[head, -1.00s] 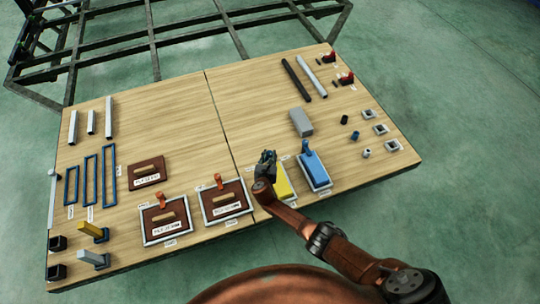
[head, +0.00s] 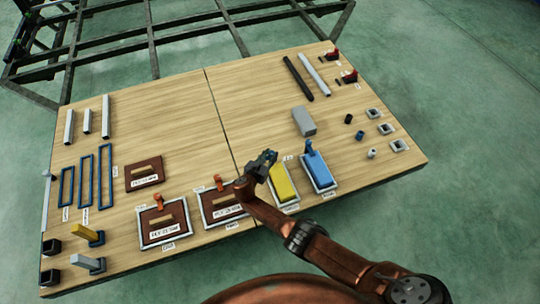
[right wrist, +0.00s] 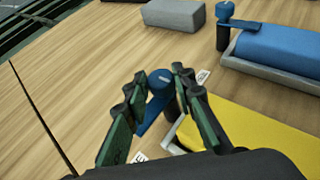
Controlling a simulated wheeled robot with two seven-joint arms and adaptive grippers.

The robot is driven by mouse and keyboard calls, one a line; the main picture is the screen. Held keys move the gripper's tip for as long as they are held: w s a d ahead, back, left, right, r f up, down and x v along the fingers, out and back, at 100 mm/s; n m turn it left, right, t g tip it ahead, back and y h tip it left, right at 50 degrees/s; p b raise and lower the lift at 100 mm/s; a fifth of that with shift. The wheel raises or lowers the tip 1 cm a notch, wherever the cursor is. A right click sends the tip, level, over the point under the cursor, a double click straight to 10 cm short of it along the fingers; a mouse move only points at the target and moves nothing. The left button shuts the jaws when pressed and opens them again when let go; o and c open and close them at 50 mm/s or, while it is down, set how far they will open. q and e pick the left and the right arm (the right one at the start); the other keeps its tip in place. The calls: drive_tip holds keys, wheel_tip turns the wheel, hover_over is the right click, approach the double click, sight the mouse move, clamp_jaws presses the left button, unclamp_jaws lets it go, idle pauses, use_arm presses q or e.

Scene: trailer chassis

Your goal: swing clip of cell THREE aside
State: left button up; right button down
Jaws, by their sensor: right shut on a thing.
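The third tray from the left (head: 292,209) holds a yellow block (head: 284,183), also large in the right wrist view (right wrist: 250,130). Its blue clip (right wrist: 159,82) has a round knob on a dark post at the tray's far left corner. The clip's flat bar points down-left in the right wrist view, beside the yellow block and not across it. My right gripper (head: 271,156) is shut on the clip's knob, with one finger on each side (right wrist: 160,80). The tray's label is too small to read. My left gripper is out of view.
To the right, a blue block (head: 318,170) sits in a tray with its own blue clip (head: 309,147) reaching over it. To the left are two brown plates with orange clips (head: 219,182). A grey block (head: 304,121) lies behind. The middle back of the table is clear.

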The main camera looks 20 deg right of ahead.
drive_tip(key=shift+d, duration=0.1)
drive_tip(key=c, duration=1.6)
unclamp_jaws()
drive_tip(key=shift+s+a+r, duration=0.2)
drive_tip(key=shift+s+a, duration=0.25)
drive_tip(key=shift+a, duration=0.1)
drive_tip(key=v, duration=1)
drive_tip(key=shift+s+a+r, duration=0.15)
drive_tip(key=shift+s, duration=0.1)
